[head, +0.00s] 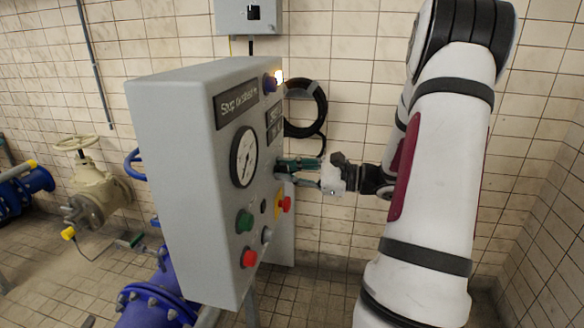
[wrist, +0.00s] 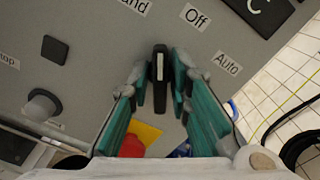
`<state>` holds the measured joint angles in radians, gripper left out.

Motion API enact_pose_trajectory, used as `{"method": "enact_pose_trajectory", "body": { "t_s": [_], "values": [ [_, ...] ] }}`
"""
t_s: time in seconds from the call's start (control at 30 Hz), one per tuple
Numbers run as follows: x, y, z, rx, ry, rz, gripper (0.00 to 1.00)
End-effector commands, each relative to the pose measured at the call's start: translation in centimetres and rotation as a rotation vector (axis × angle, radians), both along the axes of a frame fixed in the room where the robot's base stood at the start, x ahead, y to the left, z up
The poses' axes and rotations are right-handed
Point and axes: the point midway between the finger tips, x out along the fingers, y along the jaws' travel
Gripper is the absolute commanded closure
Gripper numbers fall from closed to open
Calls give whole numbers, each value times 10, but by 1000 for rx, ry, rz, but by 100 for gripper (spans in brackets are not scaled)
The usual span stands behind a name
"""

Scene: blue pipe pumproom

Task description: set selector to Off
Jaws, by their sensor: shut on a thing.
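The selector is a black knob (wrist: 159,76) on the grey panel in the wrist view. Around its upper side are the labels Hand (wrist: 133,5), Off (wrist: 195,17) and Auto (wrist: 226,64). The knob's upper end points up in the picture, between Hand and Off, nearer neither for sure. My gripper (wrist: 159,84) has its green-padded fingers shut on the knob from both sides. In the head view my gripper (head: 285,170) reaches the panel's right-hand face from the right.
The grey control box (head: 170,180) carries a gauge (head: 244,157), a green button (head: 244,221), a red button (head: 249,258) and a red knob on yellow (head: 285,204) below my gripper. A black cable coil (head: 305,108) hangs on the tiled wall behind. Blue pipes (head: 155,300) stand left.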

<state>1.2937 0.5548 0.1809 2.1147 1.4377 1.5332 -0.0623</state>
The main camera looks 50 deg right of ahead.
Motion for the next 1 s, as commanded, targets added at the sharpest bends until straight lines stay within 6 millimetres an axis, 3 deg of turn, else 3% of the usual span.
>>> {"method": "enact_pose_trajectory", "body": {
  "t_s": [0.5, 1.0],
  "values": [
    [-1, -1, 1, 350, 206, 1, 100],
    [0, -1, 0, 472, 278, 1, 100]
  ]
}}
